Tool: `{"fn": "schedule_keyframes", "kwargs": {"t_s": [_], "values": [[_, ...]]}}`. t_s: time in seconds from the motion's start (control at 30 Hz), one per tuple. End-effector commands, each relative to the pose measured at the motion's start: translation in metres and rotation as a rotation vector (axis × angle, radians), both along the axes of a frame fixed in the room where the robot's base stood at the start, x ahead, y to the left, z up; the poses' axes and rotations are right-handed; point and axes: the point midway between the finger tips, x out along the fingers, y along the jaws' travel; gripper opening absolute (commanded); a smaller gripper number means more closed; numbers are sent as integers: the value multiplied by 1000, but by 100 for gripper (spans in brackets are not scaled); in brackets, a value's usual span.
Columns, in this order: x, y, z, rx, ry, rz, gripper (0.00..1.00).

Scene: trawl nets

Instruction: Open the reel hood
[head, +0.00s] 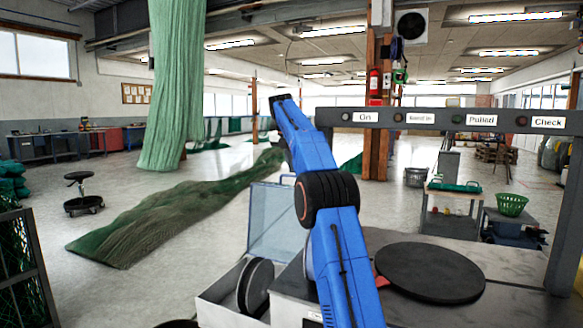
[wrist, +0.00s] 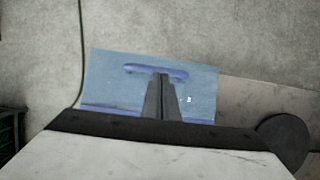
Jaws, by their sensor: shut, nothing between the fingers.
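The reel hood (head: 270,225) is a clear bluish panel that stands raised behind an open grey box. A dark reel (head: 256,285) shows uncovered in the box. In the wrist view the hood (wrist: 105,80) lies beyond my fingers, with a blue bar handle (wrist: 140,69) along its upper edge. My gripper (wrist: 160,78) is shut and empty, and its fingertips overlap the handle in that view. I cannot tell whether they touch it. In the head view my blue arm reaches up above the hood, and the fingers cannot be made out.
A dark round disc (head: 430,272) lies on the bench right of my arm. A grey beam (head: 440,118) with labelled lights crosses above the bench. Green netting (head: 165,215) lies on the floor beyond, and a net (head: 177,90) hangs at left. Open floor surrounds the stool (head: 80,190).

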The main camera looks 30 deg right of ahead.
Motion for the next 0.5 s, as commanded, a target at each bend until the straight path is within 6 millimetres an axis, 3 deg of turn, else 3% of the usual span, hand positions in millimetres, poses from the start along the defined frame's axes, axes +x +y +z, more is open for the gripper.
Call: {"fn": "schedule_keyframes", "kwargs": {"t_s": [0.17, 0.5], "values": [[0, 1, 3, 0, -1, 0, 0], [-6, 9, 29, 0, -2, -1, 0]]}}
